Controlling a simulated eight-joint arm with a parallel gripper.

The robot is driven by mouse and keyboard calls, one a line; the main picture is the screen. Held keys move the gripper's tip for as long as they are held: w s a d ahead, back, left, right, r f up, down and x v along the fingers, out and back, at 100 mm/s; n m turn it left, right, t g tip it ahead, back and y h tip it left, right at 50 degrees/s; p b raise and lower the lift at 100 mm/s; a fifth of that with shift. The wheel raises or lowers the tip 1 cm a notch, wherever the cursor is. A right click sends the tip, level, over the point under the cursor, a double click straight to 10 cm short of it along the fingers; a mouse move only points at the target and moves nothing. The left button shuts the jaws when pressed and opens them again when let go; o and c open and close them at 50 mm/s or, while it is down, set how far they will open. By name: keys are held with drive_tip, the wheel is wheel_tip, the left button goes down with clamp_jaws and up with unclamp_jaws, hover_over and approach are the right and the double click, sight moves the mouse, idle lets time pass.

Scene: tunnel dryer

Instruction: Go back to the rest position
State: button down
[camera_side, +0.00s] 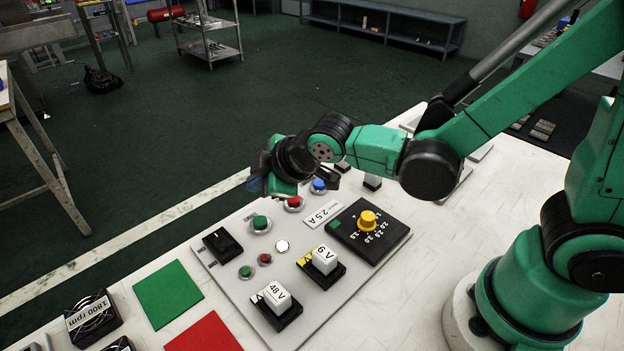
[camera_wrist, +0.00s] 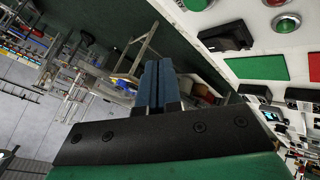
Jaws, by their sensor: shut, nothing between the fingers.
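My gripper (camera_side: 257,184) is at the end of my green arm, above the far left edge of the control panel in the side view. Its fingers point left, away from my base. In the wrist view my gripper (camera_wrist: 158,80) shows its two dark blue fingers together, with nothing held. The panel (camera_side: 322,303) lies on the white table (camera_side: 120,300) below. It bears a green button (camera_side: 260,223), a red button (camera_side: 293,203), a blue button (camera_side: 319,185) and a yellow knob (camera_side: 368,219). The gripper looks close to the red and blue buttons, but I cannot tell its height.
A green square (camera_side: 168,295) and a red square (camera_side: 205,335) lie left of the panel. A black rocker switch (camera_side: 222,245) and blocks marked 48 V (camera_side: 277,296) and 6 V (camera_side: 324,260) are on the panel.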

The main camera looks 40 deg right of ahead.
drive_tip(key=s+d+r+m+g+h, duration=0.1)
drive_tip(key=s+d+r+m, duration=0.3)
drive_tip(key=s+d+m, duration=0.5)
drive_tip(key=shift+s+d+r+m+g+h, duration=0.25)
drive_tip(key=shift+d+r+m+g+h, duration=0.2)
drive_tip(key=shift+d+m, duration=0.7)
drive_tip(key=w+a+r+n+g+y, duration=0.1)
drive_tip(key=w+a+r+n+g, duration=0.2)
drive_tip(key=n, duration=1.5)
drive_tip(key=shift+w+a+g, duration=1.85)
drive_tip(key=shift+w+a, duration=1.5)
drive_tip(key=shift+a, duration=0.3)
drive_tip(key=shift+f, duration=0.1)
